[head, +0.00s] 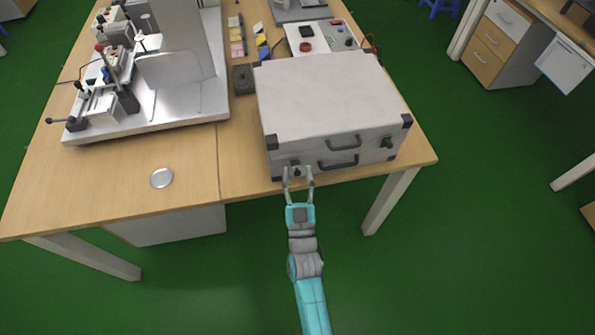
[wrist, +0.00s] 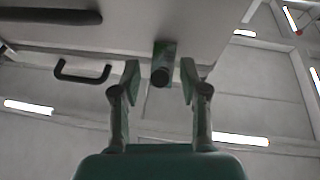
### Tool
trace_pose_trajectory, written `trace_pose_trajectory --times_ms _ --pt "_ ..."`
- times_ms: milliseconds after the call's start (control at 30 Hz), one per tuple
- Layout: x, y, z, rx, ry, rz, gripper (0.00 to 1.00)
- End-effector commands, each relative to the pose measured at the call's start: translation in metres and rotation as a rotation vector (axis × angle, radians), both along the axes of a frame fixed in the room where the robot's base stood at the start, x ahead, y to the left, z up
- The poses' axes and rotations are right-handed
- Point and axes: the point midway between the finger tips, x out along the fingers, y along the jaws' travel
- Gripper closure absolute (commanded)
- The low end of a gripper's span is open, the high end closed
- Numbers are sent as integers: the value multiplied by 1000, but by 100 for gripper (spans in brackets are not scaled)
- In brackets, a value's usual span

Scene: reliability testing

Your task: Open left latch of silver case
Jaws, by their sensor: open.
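The silver case (head: 330,98) lies closed on the wooden table, with its front side toward me. Its left latch (head: 296,168) is at the lower left of the front side, partly hidden by my gripper. My gripper (head: 298,173) is open at that latch, one finger on each side. In the wrist view, the left latch (wrist: 165,52) is a small dark green part with a round end, between the tips of my open gripper (wrist: 159,76). Gaps show on both sides of it. The right latch (head: 387,142) is farther right on the front.
Dark handles (head: 338,163) are on the case's front, right of my gripper; one handle (wrist: 82,72) shows left in the wrist view. A metal fixture (head: 150,100) and a round silver disc (head: 161,178) are left on the table (head: 110,185). Green floor in front is clear.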

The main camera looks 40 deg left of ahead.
Motion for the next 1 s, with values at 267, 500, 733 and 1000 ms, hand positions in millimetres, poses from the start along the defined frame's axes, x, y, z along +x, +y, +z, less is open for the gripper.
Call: trace_pose_trajectory --times_ms 267,500,733,1000 --pt "6 5 4 0 0 0 56" --pt "6 5 3 0 0 0 78" --pt "6 5 3 1 -1 -1 100" --pt "7 4 0 40 -34 -4 100"
